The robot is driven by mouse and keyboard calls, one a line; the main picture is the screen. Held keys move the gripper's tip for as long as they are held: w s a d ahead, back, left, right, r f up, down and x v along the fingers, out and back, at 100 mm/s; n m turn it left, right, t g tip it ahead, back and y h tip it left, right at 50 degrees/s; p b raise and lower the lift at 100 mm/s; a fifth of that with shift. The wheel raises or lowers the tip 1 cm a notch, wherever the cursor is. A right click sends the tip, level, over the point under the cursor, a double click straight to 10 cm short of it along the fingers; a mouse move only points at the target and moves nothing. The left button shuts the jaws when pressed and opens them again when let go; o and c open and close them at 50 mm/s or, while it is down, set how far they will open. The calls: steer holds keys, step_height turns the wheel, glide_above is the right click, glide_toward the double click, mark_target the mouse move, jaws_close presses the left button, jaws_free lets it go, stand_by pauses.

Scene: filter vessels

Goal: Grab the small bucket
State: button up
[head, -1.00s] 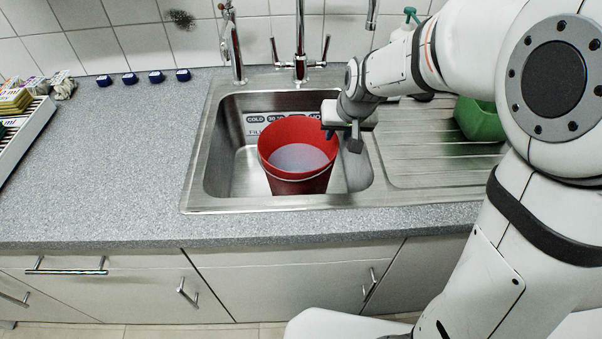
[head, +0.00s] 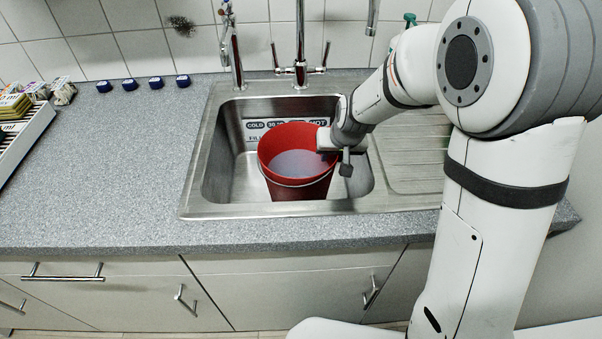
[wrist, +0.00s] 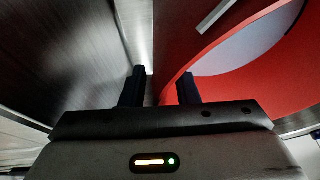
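The small red bucket (head: 288,181) stands upright in the sink basin, with pale liquid inside and a thin wire handle low across its front. My gripper (head: 336,158) is at the bucket's right rim in the head view, pointing down. One finger shows over the bucket's inside and the other outside its wall. In the wrist view my gripper (wrist: 160,88) has its two fingers apart, with metal behind the left one and the red bucket (wrist: 255,82) behind the right one. Whether either finger touches the wall cannot be told.
The steel sink (head: 225,206) surrounds the bucket, its right wall close to my gripper. Taps (head: 300,70) rise behind. A rack (head: 25,135) and several blue caps (head: 130,85) lie on the left counter, otherwise clear.

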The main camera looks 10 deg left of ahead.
jaws_close()
stand_by(1.2)
